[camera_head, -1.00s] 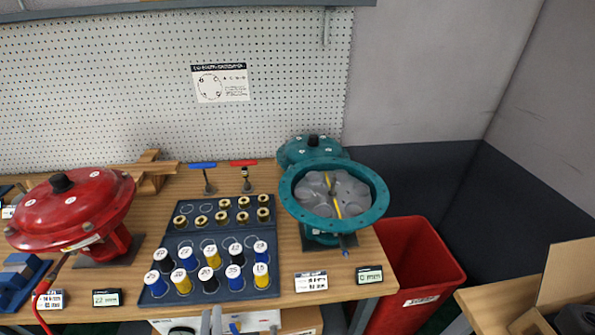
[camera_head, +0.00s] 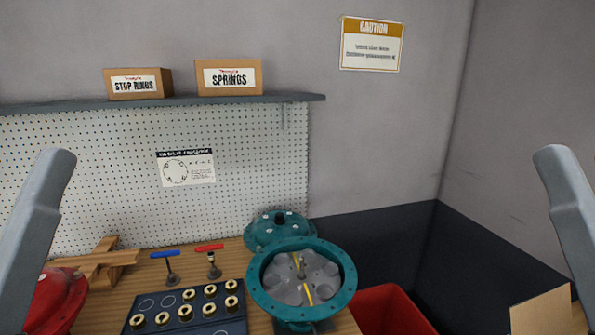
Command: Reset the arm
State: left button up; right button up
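A teal valve positioner housing (camera_head: 254,262) stands open on the wooden bench, with grey lobed parts (camera_head: 288,287) and yellow marks inside its round flange. A teal cover (camera_head: 280,228) with a black knob sits just behind it. Part of a red domed unit (camera_head: 52,300) shows at the lower left, mostly cut off and partly behind my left arm. My two grey arm links rise at the left and right edges. Neither gripper's fingertips can be seen.
A dark tray (camera_head: 235,322) holds several brass rings (camera_head: 210,291). A blue-handled tool (camera_head: 165,254) and a red-handled tool (camera_head: 209,248) stand behind it, beside a wooden block (camera_head: 105,262). A red bin (camera_head: 390,312) is right of the bench. A shelf (camera_head: 230,99) with boxes hangs above.

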notch_tip(320, 180, up, 38)
jog(key=p, duration=3.5)
jog(key=shift+p, duration=0.3)
